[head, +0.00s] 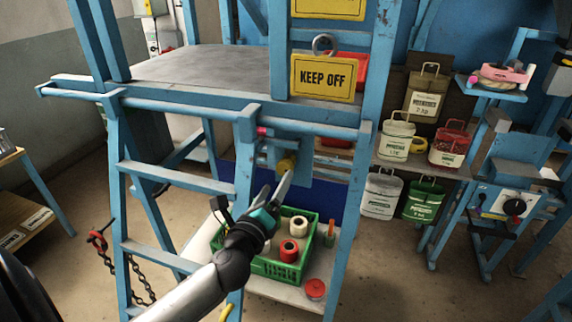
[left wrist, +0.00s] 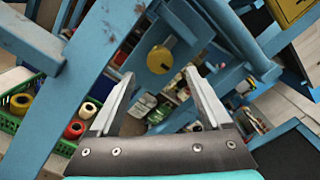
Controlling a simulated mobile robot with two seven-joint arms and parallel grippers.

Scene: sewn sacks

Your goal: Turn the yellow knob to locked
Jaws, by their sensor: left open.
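The yellow knob (head: 286,167) is on a blue plate below the platform of the blue ladder frame. In the left wrist view the knob (left wrist: 160,59) is a round yellow disc on a blue surface, just beyond my fingertips. My left gripper (head: 276,187) is open and empty, slightly below the knob and apart from it. In the left wrist view its two fingers (left wrist: 159,74) are spread on either side below the knob. I cannot read the knob's setting or any mark around it. My right gripper is not in view.
Blue ladder posts and rails surround the knob closely. A green crate (head: 257,270) with several spools stands below on a shelf. A yellow KEEP OFF sign (head: 322,79) hangs above. Several sacks stand on shelves to the right. A white panel with a black knob (head: 514,207) is far right.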

